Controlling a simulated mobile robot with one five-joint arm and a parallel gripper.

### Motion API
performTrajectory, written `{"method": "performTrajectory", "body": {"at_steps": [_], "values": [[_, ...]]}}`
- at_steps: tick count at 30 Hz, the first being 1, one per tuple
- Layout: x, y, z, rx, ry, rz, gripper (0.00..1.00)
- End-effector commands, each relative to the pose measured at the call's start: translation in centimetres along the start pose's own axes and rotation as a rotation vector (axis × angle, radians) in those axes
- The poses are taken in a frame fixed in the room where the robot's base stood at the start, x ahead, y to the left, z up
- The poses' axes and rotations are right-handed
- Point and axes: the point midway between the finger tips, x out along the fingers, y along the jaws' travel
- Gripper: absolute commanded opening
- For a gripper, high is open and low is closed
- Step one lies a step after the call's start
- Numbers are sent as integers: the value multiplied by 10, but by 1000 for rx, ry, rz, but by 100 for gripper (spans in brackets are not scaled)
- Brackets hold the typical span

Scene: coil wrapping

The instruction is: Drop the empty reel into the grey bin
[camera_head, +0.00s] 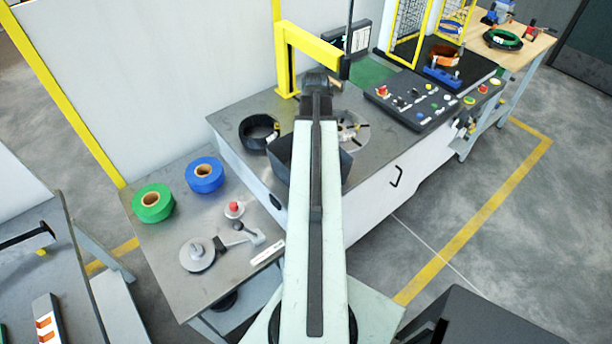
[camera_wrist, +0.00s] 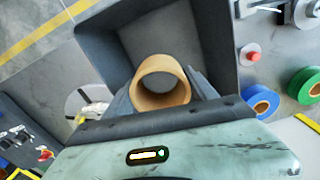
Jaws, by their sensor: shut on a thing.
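My gripper (camera_wrist: 160,88) is shut on the empty reel (camera_wrist: 177,96), a tan cardboard-like tube, in the wrist view. One jaw lies on each side of it. The reel's open round end faces the camera and nothing is wound on it. The grey bin (camera_wrist: 217,35) is an open dark box with sloping walls, and the held reel shows against its inside. How far the reel is above or within the bin I cannot tell. In the head view the bin (camera_head: 281,158) stands on the grey bench, partly hidden by my arm. The reel is hidden there.
A blue roll (camera_head: 205,175) and a green roll (camera_head: 153,203) lie on the lower left table. A black ring (camera_head: 259,133) lies left of the bin. A yellow post frame (camera_head: 287,65) stands behind. A control panel (camera_head: 420,100) is at the right.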

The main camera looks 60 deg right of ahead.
Motion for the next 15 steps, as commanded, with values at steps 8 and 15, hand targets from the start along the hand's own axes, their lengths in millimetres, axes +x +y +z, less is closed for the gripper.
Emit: {"method": "performTrajectory", "body": {"at_steps": [8, 15], "values": [[9, 0, 0, 0, 0, 0, 17], [9, 0, 0, -1, 0, 0, 91]]}}
